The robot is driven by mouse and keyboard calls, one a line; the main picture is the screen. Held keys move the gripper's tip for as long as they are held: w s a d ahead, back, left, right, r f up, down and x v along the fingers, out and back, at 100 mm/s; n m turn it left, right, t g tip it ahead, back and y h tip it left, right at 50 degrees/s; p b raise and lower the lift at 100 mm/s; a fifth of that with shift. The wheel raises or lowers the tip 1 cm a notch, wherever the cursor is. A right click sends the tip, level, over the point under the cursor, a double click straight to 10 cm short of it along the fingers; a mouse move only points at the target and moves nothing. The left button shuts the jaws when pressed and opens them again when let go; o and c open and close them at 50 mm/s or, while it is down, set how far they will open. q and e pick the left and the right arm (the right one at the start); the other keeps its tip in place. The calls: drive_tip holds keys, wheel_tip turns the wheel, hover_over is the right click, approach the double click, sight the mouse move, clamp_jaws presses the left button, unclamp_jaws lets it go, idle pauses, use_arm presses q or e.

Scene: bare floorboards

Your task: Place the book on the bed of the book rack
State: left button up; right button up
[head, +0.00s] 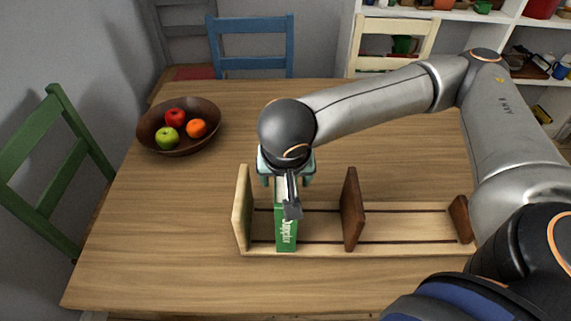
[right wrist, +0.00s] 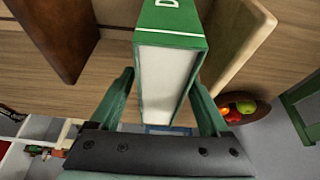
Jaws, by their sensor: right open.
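The green book (head: 286,235) with white pages is upright in the left bay of the wooden book rack (head: 410,222), between the pale left end board and the brown middle divider. Its lower end appears to be at the rack's slatted bed, but I cannot tell for sure that it touches. My right gripper (head: 287,180) is above the book's far part, and the arm partly covers it. In the right wrist view, the open fingers (right wrist: 161,90) are on either side of the book (right wrist: 170,75), with gaps visible. My left gripper is not in view.
A brown bowl (head: 152,141) with apples and an orange stands at the table's back left. The rack's right bay is empty. Green (head: 52,165), blue (head: 250,48) and cream (head: 395,42) chairs surround the wooden table (head: 150,230). Shelves stand behind at the right.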

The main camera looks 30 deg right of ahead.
drive_tip(key=v, duration=1.1)
drive_tip(key=shift+a+r, duration=0.1)
drive_tip(key=shift+r, duration=0.2)
